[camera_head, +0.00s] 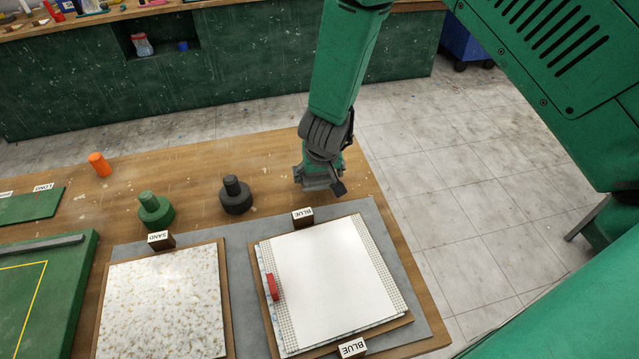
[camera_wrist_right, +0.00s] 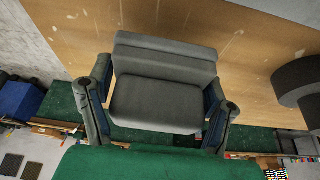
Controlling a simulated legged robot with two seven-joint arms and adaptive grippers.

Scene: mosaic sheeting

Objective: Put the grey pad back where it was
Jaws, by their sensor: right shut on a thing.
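My right gripper (camera_head: 322,178) is over the far right part of the wooden table, beyond the board with the BLUE labels. It is shut on the grey pad (camera_head: 312,180), which shows small and partly covered by the gripper in the head view. In the right wrist view the grey pad (camera_wrist_right: 160,100) sits between the two fingers of the right gripper (camera_wrist_right: 160,108), close over the wood. I cannot tell whether the pad touches the table. My left gripper is not in view.
A dark grey knobbed stamp (camera_head: 236,197) and a green one (camera_head: 155,211) stand left of the gripper, with an orange cylinder (camera_head: 99,164) farther left. A white sheet (camera_head: 328,285) with a red piece (camera_head: 272,287) and a speckled SAND panel (camera_head: 163,305) lie in front.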

